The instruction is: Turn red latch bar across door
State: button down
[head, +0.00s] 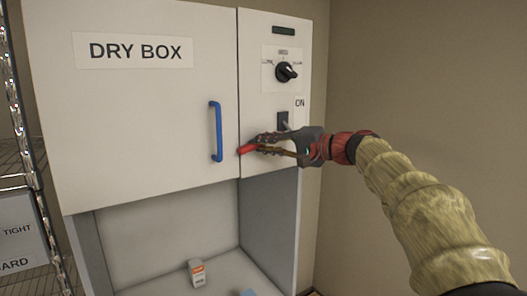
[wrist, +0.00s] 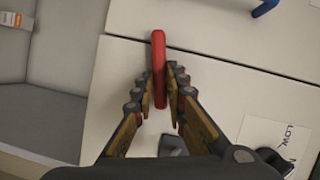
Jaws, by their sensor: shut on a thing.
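The red latch bar (head: 246,149) sits at the seam between the white door and the control panel, low near the door's bottom edge. In the wrist view the red bar (wrist: 159,50) stands between my fingers, with its far end reaching over the seam onto the door side. My gripper (head: 261,146) comes from the right and is shut on the bar; its fingers (wrist: 162,82) flank the bar on both sides. The fingers hide the bar's near part and its pivot. The white door (head: 140,120) is marked DRY BOX, looks closed, and has a blue handle (head: 216,131).
A black rotary knob (head: 286,71) and a black switch (head: 282,119) are on the panel (head: 262,100), close above my gripper. A wire rack (head: 22,120) stands at left. The right wall is bare.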

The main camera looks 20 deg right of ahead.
jog(key=shift+f+m+t+y+b, duration=0.2)
jog(key=shift+m+b, duration=0.2)
jog(key=shift+m, duration=0.2)
jog(key=shift+f+m+t+y+b, duration=0.1)
jog(key=shift+m+t+b, duration=0.1)
jog(key=shift+m+b, duration=0.3)
jog(key=shift+m, duration=0.4)
jog(key=c, duration=1.8)
grip_release()
jog(key=shift+d, duration=0.1)
jog(key=v, duration=1.2)
jog(key=shift+f, duration=0.2)
jog(key=shift+w, duration=0.1)
